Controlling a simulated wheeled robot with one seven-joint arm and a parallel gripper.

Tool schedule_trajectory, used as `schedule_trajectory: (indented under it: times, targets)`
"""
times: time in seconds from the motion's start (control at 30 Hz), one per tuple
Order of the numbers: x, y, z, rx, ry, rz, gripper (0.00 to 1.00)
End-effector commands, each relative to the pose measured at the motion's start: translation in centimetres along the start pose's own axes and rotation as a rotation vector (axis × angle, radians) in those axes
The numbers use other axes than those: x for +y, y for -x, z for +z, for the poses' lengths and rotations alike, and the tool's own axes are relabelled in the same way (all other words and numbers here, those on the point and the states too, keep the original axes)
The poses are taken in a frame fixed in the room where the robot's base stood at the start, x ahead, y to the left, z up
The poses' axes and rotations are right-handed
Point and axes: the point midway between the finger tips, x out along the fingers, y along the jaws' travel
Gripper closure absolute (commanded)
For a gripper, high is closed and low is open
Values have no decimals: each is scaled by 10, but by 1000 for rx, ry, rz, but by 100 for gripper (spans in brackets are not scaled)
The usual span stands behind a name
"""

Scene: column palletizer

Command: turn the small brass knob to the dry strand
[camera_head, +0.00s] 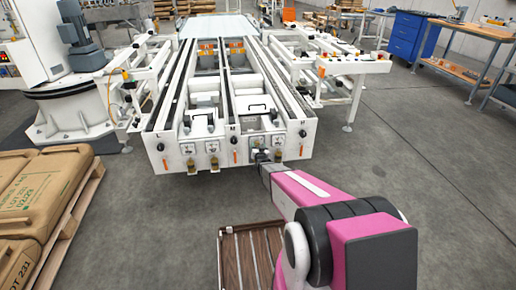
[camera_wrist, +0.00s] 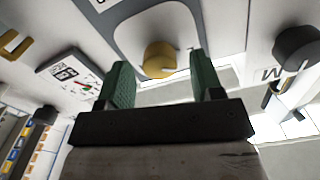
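A small round brass knob (camera_wrist: 160,58) sits on a pale grey plate (camera_wrist: 127,30) on the white machine front in the wrist view. My gripper (camera_wrist: 160,72) is open, with one green finger on each side of the knob in the picture. Contact between fingers and knob cannot be made out. In the head view my gripper (camera_head: 262,157) is at the right half of the machine's front panel (camera_head: 245,152), and its tip hides the part it faces. Which strand the knob points to cannot be read.
A black knob (camera_wrist: 298,45) stands right of my gripper, and a labelled tag (camera_wrist: 68,73) lies left. In the head view, other brass fittings (camera_head: 190,164) hang at the panel's left half. Sacks (camera_head: 40,195) lie on a pallet at left. The floor (camera_head: 400,165) to the right is clear.

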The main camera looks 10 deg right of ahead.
Motion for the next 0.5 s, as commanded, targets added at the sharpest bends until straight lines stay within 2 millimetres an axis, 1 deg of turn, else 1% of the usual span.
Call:
schedule_trajectory:
  times: [0.03,0.07,0.1,0.13,0.5]
  targets:
    - [0,0,0,0,0,0,55]
    - [0,0,0,0,0,0,65]
    - [0,0,0,0,0,0,78]
    - [0,0,0,0,0,0,88]
    - [0,0,0,0,-36,0,88]
